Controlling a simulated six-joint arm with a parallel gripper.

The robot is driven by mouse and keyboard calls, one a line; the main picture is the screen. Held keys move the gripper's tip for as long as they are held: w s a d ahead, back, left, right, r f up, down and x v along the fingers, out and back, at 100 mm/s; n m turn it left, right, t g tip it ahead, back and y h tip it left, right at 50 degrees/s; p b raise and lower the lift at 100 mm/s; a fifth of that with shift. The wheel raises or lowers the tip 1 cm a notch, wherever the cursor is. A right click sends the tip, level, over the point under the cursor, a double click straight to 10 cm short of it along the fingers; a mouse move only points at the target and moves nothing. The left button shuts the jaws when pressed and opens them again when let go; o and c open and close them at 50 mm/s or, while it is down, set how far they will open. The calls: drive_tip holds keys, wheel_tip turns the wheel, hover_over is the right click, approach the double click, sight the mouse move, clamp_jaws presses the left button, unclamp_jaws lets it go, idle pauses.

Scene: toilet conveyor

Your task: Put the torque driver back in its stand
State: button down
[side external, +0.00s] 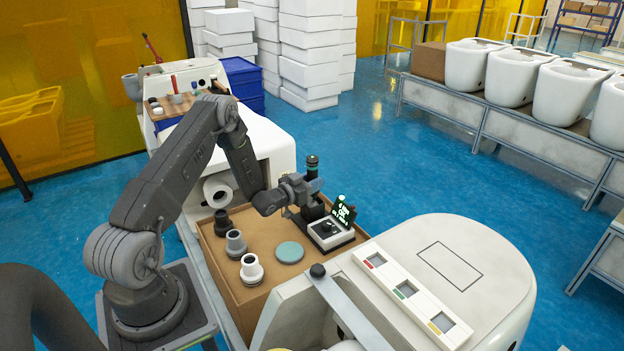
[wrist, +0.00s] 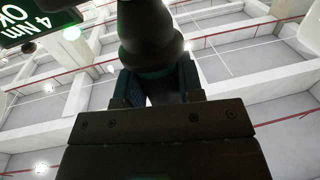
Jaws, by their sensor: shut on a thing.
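The torque driver (side external: 312,168) is dark with a green band near its top and stands roughly upright at my gripper. My gripper (side external: 309,187) is shut around it, over the back right of the brown work tray. In the wrist view, which looks up, the dark driver body (wrist: 148,35) rises between the two fingers of my gripper (wrist: 155,85). A black block (side external: 313,208) is directly below the driver, beside the tester. It may be the stand; I cannot tell whether the driver's lower end touches it.
A tester (side external: 328,232) with a lit green-text display (side external: 343,211) is close to the right of my gripper. The brown tray (side external: 222,262) also holds a teal disc (side external: 290,252) and several fittings (side external: 251,269). A white panel with coloured tags (side external: 408,292) lies in front.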

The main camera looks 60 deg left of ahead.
drive_tip(key=shift+f, duration=1.05)
drive_tip(key=c, duration=0.7)
unclamp_jaws()
drive_tip(key=shift+f, duration=0.1)
drive_tip(key=shift+f, duration=0.1)
drive_tip(key=s, duration=0.4)
drive_tip(key=s+d, duration=0.1)
drive_tip(key=s, duration=0.4)
drive_tip(key=s+d, duration=0.1)
drive_tip(key=s, duration=0.3)
drive_tip(key=shift+s, duration=0.35)
